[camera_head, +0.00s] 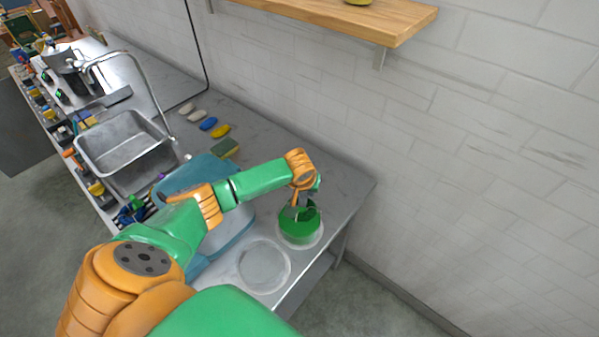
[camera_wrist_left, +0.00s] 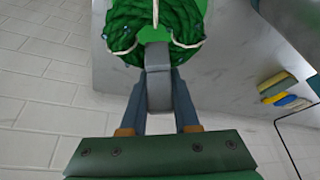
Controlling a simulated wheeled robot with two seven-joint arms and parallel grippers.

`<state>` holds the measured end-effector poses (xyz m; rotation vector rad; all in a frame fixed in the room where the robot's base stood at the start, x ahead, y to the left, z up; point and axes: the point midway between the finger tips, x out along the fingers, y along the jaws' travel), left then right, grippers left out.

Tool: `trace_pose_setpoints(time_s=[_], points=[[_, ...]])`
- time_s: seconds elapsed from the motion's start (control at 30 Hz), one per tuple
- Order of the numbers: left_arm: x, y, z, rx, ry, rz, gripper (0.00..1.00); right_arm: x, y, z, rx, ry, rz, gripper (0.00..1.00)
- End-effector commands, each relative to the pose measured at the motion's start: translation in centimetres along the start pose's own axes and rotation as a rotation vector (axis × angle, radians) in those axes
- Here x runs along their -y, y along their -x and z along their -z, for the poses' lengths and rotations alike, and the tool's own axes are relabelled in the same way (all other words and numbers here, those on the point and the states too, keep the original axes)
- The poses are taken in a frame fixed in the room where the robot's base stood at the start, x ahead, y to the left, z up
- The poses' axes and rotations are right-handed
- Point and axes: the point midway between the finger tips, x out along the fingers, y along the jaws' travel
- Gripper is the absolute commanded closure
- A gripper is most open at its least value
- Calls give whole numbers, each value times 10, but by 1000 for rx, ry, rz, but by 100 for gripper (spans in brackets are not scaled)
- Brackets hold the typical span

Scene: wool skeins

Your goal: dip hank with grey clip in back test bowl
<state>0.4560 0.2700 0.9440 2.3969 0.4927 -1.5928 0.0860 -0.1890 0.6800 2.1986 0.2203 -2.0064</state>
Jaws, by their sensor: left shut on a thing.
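My left gripper (camera_head: 303,200) is over the back bowl (camera_head: 299,239), a clear round bowl with bright green in it, near the counter's far right end. In the left wrist view the gripper (camera_wrist_left: 158,84) is shut on the grey clip (camera_wrist_left: 156,58). A dark green wool hank (camera_wrist_left: 126,25) with pale ties hangs beyond the clip, with bright green showing around it. In the head view the hank is mostly hidden by the gripper, and I cannot tell how deep it sits. My right gripper is not in view.
A clear round bowl (camera_head: 263,267) stands in front of the green one. A blue tub (camera_head: 232,228) is to the left, partly behind my arm. A sponge (camera_head: 226,147), several coloured oval pieces (camera_head: 208,124) and a sink (camera_head: 120,147) lie farther left. A wall backs the counter.

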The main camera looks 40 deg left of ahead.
Motion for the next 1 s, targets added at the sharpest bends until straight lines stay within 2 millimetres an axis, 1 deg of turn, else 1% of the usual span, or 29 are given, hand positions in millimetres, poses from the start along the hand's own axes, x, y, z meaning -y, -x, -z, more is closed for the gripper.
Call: trace_pose_setpoints(time_s=[0.53, 0.8, 1.0], points=[[0, 0, 0, 0, 0, 0, 100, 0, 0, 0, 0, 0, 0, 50], [0, 25, 10, 0, 0, -1, 100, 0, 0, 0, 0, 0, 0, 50], [0, 28, 12, 1, -1, 0, 100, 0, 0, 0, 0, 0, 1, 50]])
